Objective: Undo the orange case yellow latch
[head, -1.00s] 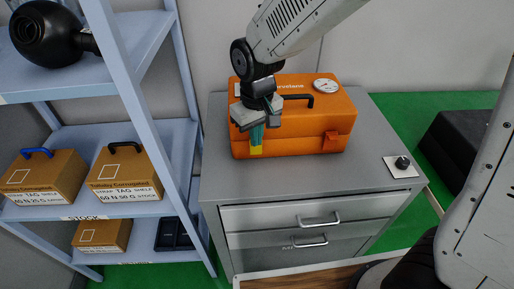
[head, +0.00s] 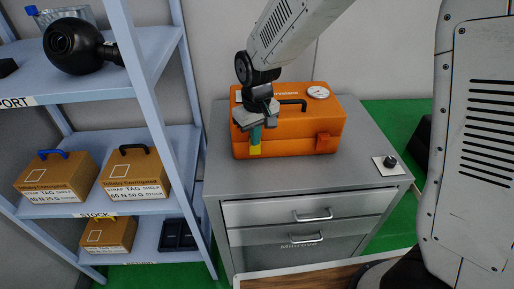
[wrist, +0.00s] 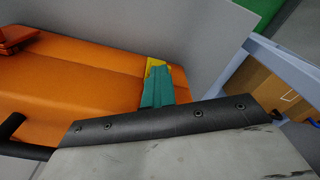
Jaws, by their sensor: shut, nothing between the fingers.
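The orange case (head: 285,140) stands closed on top of a grey drawer cabinet, with a black handle (head: 291,102) and a round gauge (head: 318,92) on its lid. Its yellow latch (head: 254,151) is at the left of the front face; an orange latch (head: 326,142) is at the right. My gripper (head: 256,134) points down in front of the yellow latch, its teal fingers together and empty. In the wrist view, the teal fingertips (wrist: 158,88) overlap the yellow latch (wrist: 153,65) and hide much of it. I cannot tell whether they touch it.
The grey cabinet (head: 225,178) has bare top space before and right of the case, with a black knob (head: 390,162) on a pale plate at its right. A blue-grey shelf rack (head: 150,210) with tagged boxes (head: 135,172) stands close on the left.

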